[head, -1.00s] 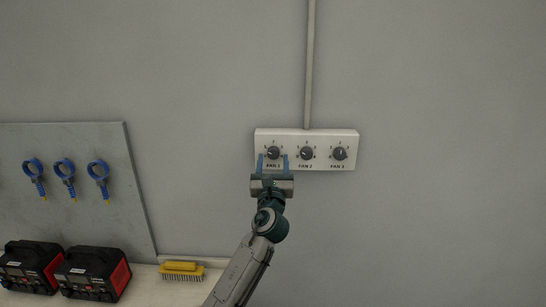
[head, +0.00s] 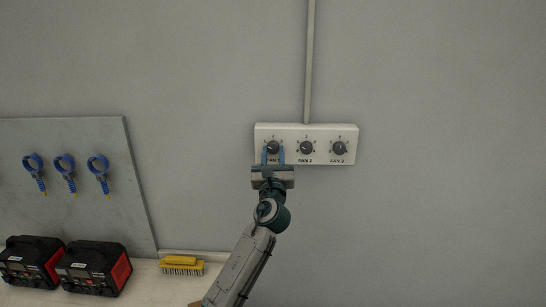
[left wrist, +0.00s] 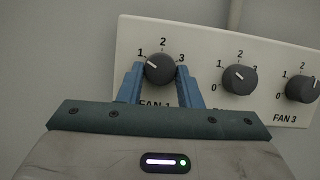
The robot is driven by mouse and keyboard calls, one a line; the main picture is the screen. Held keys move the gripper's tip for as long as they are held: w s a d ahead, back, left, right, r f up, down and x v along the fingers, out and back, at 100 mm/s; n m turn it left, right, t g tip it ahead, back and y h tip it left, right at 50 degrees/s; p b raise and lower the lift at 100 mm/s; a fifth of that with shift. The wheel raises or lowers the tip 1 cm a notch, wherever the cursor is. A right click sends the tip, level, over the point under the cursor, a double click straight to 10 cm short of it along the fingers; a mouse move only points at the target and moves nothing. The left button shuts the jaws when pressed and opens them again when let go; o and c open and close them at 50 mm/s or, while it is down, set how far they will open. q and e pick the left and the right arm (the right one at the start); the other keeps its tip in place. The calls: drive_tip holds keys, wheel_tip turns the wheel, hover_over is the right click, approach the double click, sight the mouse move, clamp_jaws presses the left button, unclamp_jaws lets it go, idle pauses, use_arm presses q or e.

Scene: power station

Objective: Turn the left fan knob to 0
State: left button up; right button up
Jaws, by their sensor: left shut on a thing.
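A white fan panel (head: 322,159) on the wall carries three dark round knobs in a row. The left fan knob (head: 273,147), labelled FAN 1, is at the left end. In the left wrist view this knob (left wrist: 160,69) has its white pointer toward the upper left, near the 1. The 0 mark of this knob is hidden. My left gripper (head: 273,151) reaches up from below. Its blue fingers (left wrist: 161,76) are shut on the left fan knob, one on each side. My right gripper is not in view.
The FAN 2 knob (head: 306,148) and FAN 3 knob (head: 339,148) sit to the right. A conduit (head: 310,65) rises above the panel. Blue tools hang on a board (head: 110,150) at left, above red-black devices (head: 93,268) and a yellow brush (head: 181,266). The wall at right is bare.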

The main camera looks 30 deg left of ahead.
use_arm(q)
drive_tip(key=n+b, duration=0.1)
drive_tip(key=n, duration=0.1)
drive_tip(key=n+g+y+b, duration=0.1)
drive_tip(key=n, duration=0.1)
drive_tip(key=shift+w+d+f+y, duration=0.1)
drive_tip(key=shift+d+y, duration=0.05)
drive_tip(key=shift+y, duration=0.15)
drive_tip(key=n+g+b, duration=0.1)
drive_tip(key=n, duration=0.1)
drive_tip(key=n+g+y+b, duration=0.1)
drive_tip(key=n, duration=0.2)
drive_tip(key=shift+w+d+g, duration=0.1)
drive_tip(key=shift+d+g, duration=0.05)
drive_tip(key=shift+g, duration=0.15)
drive_tip(key=n, duration=0.1)
drive_tip(key=n+g, duration=0.1)
drive_tip(key=n, duration=0.2)
drive_tip(key=shift+r+g+y+b, duration=0.25)
drive_tip(key=shift+g+y+b, duration=0.05)
drive_tip(key=shift+y+b, duration=0.1)
drive_tip(key=shift+d+r+n+g, duration=0.1)
drive_tip(key=shift+n+g, duration=0.3)
drive_tip(key=shift+n, duration=0.8)
drive_tip(key=o, duration=0.8)
drive_tip(key=shift+o, duration=0.8)
